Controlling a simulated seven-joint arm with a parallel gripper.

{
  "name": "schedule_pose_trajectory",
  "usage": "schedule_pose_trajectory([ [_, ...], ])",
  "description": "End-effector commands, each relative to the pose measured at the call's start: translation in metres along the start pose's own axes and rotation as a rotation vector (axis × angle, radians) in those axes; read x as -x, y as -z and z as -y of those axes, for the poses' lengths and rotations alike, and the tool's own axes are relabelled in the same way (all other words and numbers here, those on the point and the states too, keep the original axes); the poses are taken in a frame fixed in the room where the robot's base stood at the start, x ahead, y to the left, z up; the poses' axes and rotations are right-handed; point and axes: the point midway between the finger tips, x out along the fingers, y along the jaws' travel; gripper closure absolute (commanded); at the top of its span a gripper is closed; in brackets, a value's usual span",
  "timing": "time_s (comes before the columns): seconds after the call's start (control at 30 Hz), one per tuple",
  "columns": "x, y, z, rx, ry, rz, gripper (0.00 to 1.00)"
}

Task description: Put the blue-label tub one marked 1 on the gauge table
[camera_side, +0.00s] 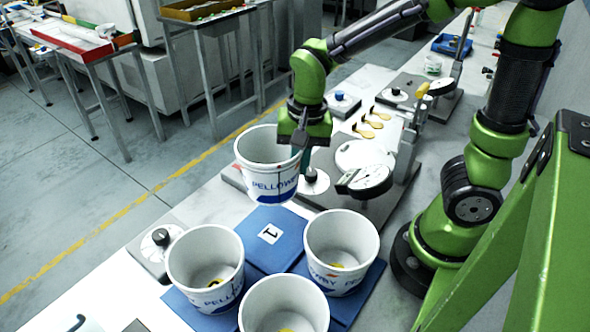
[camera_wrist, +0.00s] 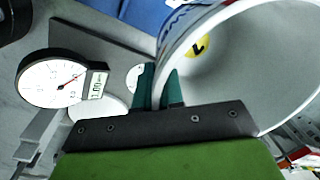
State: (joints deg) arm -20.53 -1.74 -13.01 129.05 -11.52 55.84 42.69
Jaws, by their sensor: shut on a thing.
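A white tub with blue lettering and a blue band (camera_side: 268,185) hangs tilted in my gripper (camera_side: 303,160). My gripper is shut on its rim, one finger inside and one outside. In the wrist view, the tub (camera_wrist: 245,75) fills the right side and shows a yellow sticker with a dark mark inside; my fingers (camera_wrist: 160,88) pinch its wall. The tub is in the air, just left of a small round white disc (camera_side: 313,182), probably the gauge table, on a grey plate. The dial gauge (camera_side: 370,178) stands right of it and also shows in the wrist view (camera_wrist: 64,78).
An empty blue pad marked 1 (camera_side: 268,236) lies below the tub. Three more white tubs stand in front: left (camera_side: 205,268), right (camera_side: 342,250) and nearest (camera_side: 284,305). A knob block (camera_side: 158,245) is at left. Gold spoon-like pieces (camera_side: 370,124) lie behind the gauge.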

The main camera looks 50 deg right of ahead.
Motion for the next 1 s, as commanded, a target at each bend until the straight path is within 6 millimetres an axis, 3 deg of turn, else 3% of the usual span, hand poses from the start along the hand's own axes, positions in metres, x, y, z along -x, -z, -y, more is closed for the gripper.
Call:
schedule_pose_trajectory([
  [0.5,-0.018,0.07,-0.066,-1.275,0.001,-0.132,1.0],
  [0.7,-0.015,0.092,-0.093,-1.745,0.003,-0.181,1.0],
  [1.0,-0.002,0.116,-0.128,-2.292,0.006,-0.244,1.0],
])
